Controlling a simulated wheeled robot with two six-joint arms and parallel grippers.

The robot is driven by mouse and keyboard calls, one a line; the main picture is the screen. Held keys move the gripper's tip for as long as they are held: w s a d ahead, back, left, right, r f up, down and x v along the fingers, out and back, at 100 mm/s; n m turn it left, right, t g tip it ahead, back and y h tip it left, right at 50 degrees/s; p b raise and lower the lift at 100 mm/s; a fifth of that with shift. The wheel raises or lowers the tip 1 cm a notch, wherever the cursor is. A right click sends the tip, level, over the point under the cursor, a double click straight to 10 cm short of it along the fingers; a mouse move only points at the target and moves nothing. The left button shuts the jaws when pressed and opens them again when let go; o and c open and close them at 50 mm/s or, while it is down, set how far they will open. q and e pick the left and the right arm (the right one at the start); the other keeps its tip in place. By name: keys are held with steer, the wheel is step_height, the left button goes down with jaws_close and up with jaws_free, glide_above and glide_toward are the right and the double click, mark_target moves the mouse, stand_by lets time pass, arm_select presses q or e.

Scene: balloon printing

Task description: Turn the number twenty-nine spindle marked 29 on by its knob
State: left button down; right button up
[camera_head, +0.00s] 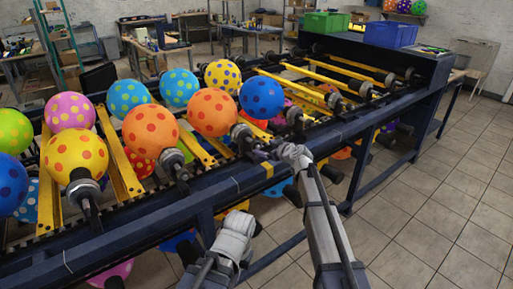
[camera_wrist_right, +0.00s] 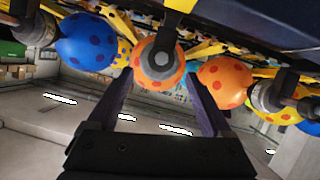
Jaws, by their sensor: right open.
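Several spindles with dark shafts line the near rail of the machine. No number, including 29, is readable on any of them. My right gripper (camera_head: 266,156) is at the near rail by the shaft of the spindle (camera_head: 242,136) under an orange dotted balloon (camera_head: 212,112). In the right wrist view my right gripper (camera_wrist_right: 156,82) has its fingers wide apart. That spindle (camera_wrist_right: 160,58) and balloon (camera_wrist_right: 147,78) show between and beyond them; I cannot tell whether anything touches. My left gripper (camera_head: 190,252) is low at the front, partly hidden by its wrist; its jaw state is unclear.
A blue balloon (camera_head: 261,98) and another orange balloon (camera_head: 151,130) flank that spindle. The blue rail (camera_head: 224,190) runs diagonally along the front. A green bin (camera_head: 326,22) and blue bin (camera_head: 391,34) stand on the far end. The tiled floor (camera_head: 440,210) at right is clear.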

mark_target(259, 146)
steer(key=b+x, duration=0.3)
steer(key=x, duration=0.4)
steer(key=shift+w+a+f, duration=0.15)
steer(key=shift+w+a, duration=0.1)
steer(key=shift+w, duration=0.05)
jaws_close()
stand_by(0.4)
